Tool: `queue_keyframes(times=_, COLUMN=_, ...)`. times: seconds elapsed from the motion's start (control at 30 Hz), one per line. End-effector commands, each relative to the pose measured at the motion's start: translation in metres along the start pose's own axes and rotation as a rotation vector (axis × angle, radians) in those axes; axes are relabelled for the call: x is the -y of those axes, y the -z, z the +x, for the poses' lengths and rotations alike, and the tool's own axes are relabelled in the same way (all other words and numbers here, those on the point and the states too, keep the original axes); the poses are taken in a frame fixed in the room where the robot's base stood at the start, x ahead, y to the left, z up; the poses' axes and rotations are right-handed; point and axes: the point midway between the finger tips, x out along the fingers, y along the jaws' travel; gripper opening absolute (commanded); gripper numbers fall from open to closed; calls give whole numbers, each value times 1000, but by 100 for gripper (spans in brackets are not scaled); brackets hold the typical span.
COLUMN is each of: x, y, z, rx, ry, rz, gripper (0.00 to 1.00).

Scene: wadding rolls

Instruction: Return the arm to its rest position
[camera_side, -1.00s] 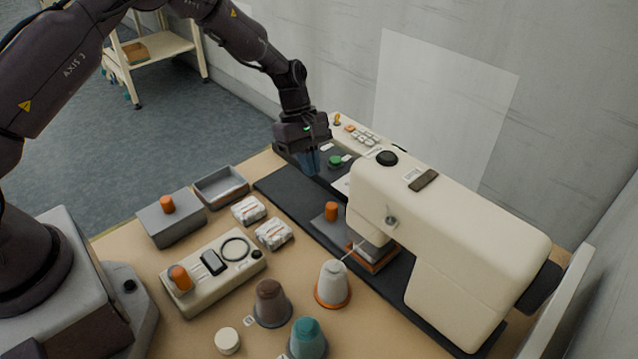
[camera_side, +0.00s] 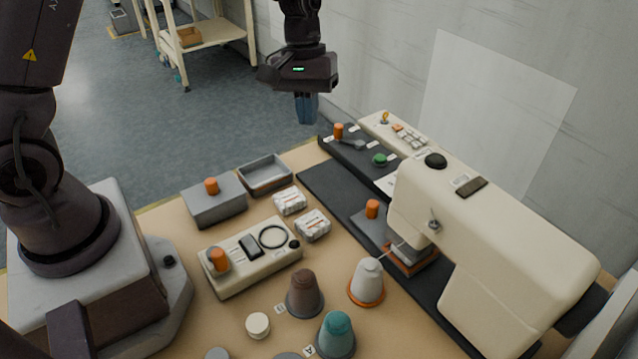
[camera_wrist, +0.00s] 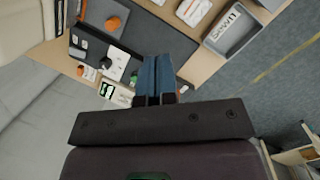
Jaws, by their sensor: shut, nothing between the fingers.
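My gripper (camera_side: 306,108) hangs in the air above the far edge of the table, pointing down. Its blue fingers are together with nothing between them. In the wrist view the fingers (camera_wrist: 157,78) lie side by side over the far end of the bench, and nothing is held. My arm reaches up out of the top of the side view, so its upper part is hidden.
A cream sewing machine (camera_side: 500,245) stands on a dark mat (camera_side: 325,187) at the right. A grey tray (camera_side: 266,176), a lidded grey box (camera_side: 215,204), wadding rolls (camera_side: 312,225) and several thread cones (camera_side: 305,292) crowd the table. A cart (camera_side: 215,34) stands behind. Air around my gripper is clear.

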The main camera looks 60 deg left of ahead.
Motion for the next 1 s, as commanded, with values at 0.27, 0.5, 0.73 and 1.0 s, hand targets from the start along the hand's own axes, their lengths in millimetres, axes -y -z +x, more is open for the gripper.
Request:
queue_keyframes(times=0.27, x=39, y=-80, z=-70, rx=-191, ry=31, rz=399, gripper=0)
queue_keyframes(times=0.5, x=77, y=-141, z=-100, rx=-380, ry=56, rz=635, gripper=0)
queue_keyframes(times=0.73, x=97, y=-176, z=-116, rx=-545, ry=30, rz=700, gripper=0)
queue_keyframes(times=1.0, x=97, y=-184, z=-130, rx=-620, ry=-1, rz=714, gripper=0)
